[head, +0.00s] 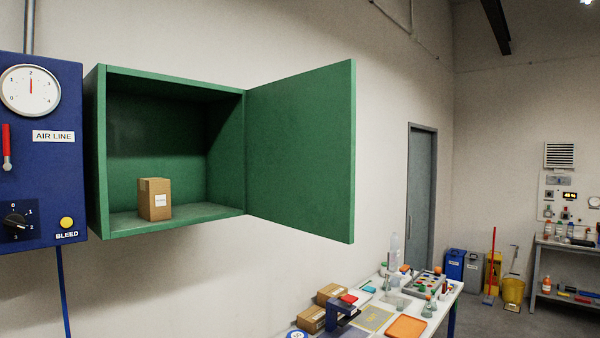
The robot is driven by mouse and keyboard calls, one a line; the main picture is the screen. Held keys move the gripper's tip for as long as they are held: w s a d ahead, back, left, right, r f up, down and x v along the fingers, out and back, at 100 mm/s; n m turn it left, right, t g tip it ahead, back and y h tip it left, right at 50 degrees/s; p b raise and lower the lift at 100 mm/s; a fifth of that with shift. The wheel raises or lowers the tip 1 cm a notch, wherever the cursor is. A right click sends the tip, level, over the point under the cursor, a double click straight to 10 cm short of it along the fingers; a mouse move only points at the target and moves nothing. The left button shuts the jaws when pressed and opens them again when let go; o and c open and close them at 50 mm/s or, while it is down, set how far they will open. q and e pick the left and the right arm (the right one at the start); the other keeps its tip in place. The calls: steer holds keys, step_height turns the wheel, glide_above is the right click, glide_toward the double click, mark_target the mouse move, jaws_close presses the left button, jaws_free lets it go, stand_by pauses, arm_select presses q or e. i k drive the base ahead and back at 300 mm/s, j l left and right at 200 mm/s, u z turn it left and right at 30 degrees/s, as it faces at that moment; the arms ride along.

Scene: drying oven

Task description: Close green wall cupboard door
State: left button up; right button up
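The green wall cupboard (98,150) hangs on the wall in the left half of the head view. Its green door (302,150) is hinged on the cupboard's right side and stands wide open, swung out to the right. A small brown cardboard box (155,200) with a white label stands inside on the cupboard floor, left of the middle. No handle shows on the visible face of the door. Neither of my grippers is in view.
A blue air line panel (40,150) with a gauge is left of the cupboard. Below right, a white table (440,312) holds boxes, an orange tray (406,327) and labware. The space in front of the cupboard opening looks clear.

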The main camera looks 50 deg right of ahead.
mark_target(301, 129)
steer(key=k+l, duration=0.1)
steer(key=l, duration=0.8)
steer(key=k+l+u, duration=0.1)
steer(key=l, duration=0.4)
steer(key=k+l, duration=0.15)
steer(key=l, duration=0.75)
steer(key=k+u, duration=0.05)
